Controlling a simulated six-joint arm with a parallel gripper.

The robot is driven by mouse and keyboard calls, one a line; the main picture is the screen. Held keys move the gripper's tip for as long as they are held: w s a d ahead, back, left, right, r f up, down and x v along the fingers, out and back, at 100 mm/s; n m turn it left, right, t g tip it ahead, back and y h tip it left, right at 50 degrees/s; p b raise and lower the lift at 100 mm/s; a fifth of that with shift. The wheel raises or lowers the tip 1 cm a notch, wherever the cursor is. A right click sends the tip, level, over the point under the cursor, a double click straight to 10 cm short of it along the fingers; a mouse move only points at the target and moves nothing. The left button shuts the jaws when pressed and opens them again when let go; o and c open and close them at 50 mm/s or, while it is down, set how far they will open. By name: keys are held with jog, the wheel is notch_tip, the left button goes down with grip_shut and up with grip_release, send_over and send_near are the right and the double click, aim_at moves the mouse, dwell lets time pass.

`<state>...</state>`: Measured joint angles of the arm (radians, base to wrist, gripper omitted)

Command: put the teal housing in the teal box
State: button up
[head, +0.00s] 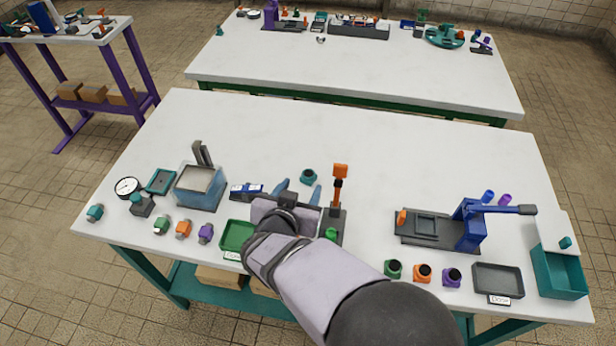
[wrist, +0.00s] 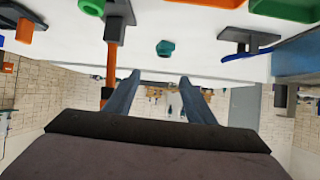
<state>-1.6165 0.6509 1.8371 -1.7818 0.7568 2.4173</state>
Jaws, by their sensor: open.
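A teal housing (head: 308,176), a small ring-like part with a dark hole on top, stands on the white table beyond my gripper (head: 299,189). The open teal box (head: 562,292) stands at the table's right front corner, far right of my gripper. It looks empty.
An orange-handled upright clamp (head: 339,185) stands close right of my gripper. A blue press (head: 470,227) stands between it and the box. Green, orange and purple housings (head: 422,273) and a grey tray (head: 498,280) line the front edge. The table's back is clear.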

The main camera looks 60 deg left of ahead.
aim_at(308, 173)
jog(key=w+a+r+m+g+h+p, duration=0.1)
jog(key=w+a+r+m+g+h, duration=0.15)
jog(key=w+m+h, duration=0.2)
jog(key=shift+w+a+f+n+g+y+p, duration=0.1)
jog(key=shift+w+a+f+n+g+p, duration=0.6)
jog(key=shift+f+n, duration=0.85)
jog(key=shift+w+a+f+n+g+y+p, duration=0.1)
jog(key=shift+w+a+f+n+g+p, duration=0.3)
jog(key=shift+a+f+n+g+p, duration=0.8)
jog(key=shift+w+a+f+n+g+y+p, duration=0.15)
jog(key=shift+w+a+f+n+g, duration=0.5)
jog(key=shift+f+n, duration=1.2)
jog(key=shift+s+a+r+n, duration=0.1)
jog(key=shift+r+n, duration=0.25)
grip_shut()
